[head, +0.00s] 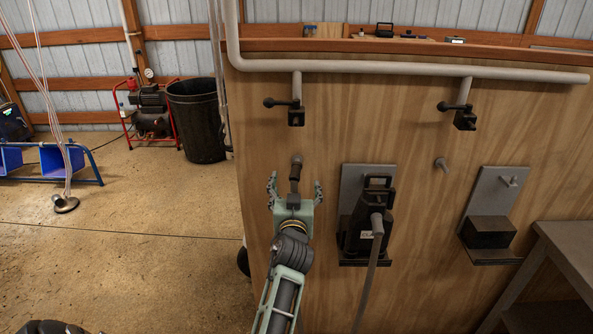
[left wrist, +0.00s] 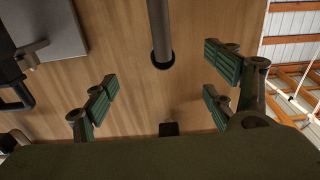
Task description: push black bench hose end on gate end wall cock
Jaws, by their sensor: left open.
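One black wall cock (head: 297,116) hangs from the pipe straight above the gripper; another (head: 464,119) hangs farther right. Nothing shows which is the gate end. My right gripper is out of view.
A black device (head: 362,228) with a grey hose sits on a bracket right of my gripper. A bare stub (head: 441,164) and a black block (head: 488,232) are farther right. A bench (head: 570,240) stands at lower right. A black bin (head: 195,120) stands left of the panel.

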